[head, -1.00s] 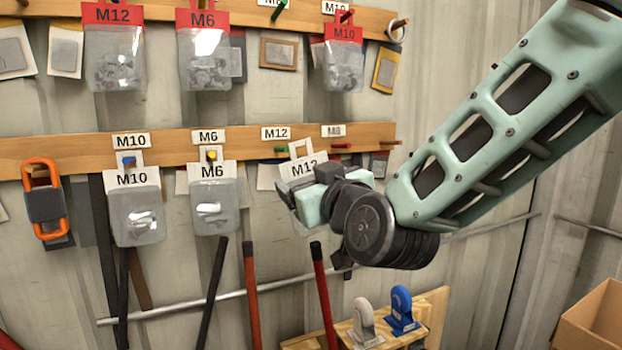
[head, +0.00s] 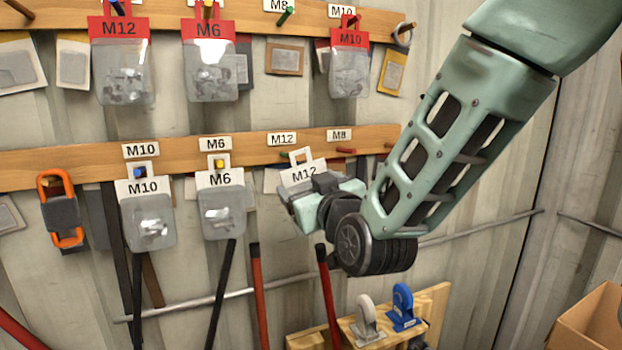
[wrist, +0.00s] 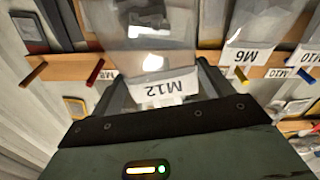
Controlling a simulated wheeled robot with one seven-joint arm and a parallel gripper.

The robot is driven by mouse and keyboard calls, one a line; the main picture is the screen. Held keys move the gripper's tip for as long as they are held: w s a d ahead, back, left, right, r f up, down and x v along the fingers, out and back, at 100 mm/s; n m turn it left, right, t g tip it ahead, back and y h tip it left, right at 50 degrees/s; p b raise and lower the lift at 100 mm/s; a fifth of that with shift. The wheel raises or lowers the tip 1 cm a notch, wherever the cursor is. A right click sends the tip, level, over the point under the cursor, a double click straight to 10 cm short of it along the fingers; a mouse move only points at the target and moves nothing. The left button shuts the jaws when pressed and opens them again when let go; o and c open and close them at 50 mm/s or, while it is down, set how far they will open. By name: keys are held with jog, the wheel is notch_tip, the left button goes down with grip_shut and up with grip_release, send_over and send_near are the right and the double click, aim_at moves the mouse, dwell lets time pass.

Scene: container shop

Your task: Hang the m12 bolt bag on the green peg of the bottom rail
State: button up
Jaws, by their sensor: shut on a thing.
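The M12 bolt bag has a white header (head: 303,174) with a square hanging loop at its top. My gripper (head: 322,183) is shut on this bag, in front of the bottom rail (head: 75,173). In the wrist view the bag (wrist: 160,88) appears upside down between the fingers, its clear pouch filling the upper middle. The green peg (head: 284,154) sits under the rail's M12 label, just left of the loop in the head view. I cannot tell whether the loop touches it. The bag hides the green peg in the wrist view.
M10 (head: 147,222) and M6 (head: 221,212) bags hang left on the bottom rail. A red peg (head: 346,151) is to the right; it also shows in the wrist view (wrist: 96,72). Red-headed bags hang above. Casters (head: 403,307) stand on a wooden board below.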

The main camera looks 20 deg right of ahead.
jog(key=shift+w+p, duration=0.4)
jog(key=shift+p, duration=1.25)
jog(key=shift+w, duration=0.1)
jog(key=shift+w+f+p, duration=0.2)
jog(key=shift+w+p, duration=0.2)
jog(key=shift+w, duration=1.75)
jog(key=shift+w+f+b, duration=0.35)
jog(key=shift+w+b, duration=0.35)
jog(key=shift+w, duration=0.1)
jog(key=o, duration=1)
